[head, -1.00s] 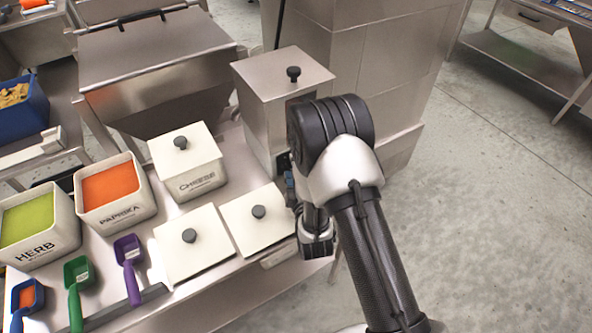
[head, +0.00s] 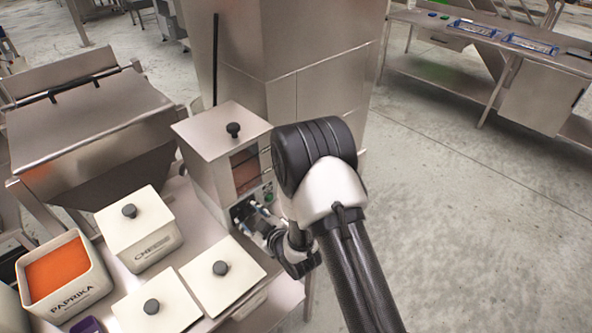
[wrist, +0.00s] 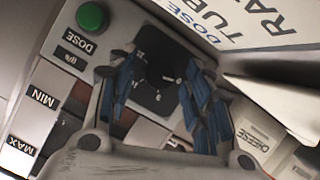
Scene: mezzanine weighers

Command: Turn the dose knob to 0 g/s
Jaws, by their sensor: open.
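The dose knob (wrist: 158,72) is on a dark square dial plate with small white marks, seen upside down in the wrist view. A pale pointer mark shows near its middle; I cannot read its setting surely. My gripper (wrist: 166,68) is open, its blue-padded fingers either side of the dial. I cannot tell whether they touch the knob. In the head view my gripper (head: 250,214) is at the front of the steel dosing machine (head: 205,135), low down, and the knob is hidden there.
A green button (wrist: 91,16) sits beside a DOSE g/s label (wrist: 76,44) and a MIN/MAX window strip (wrist: 32,120). Lidded white tubs, one marked CHEESE (head: 140,228), stand on the bench left of my arm. A paprika tub (head: 62,280) is open. Floor at right is clear.

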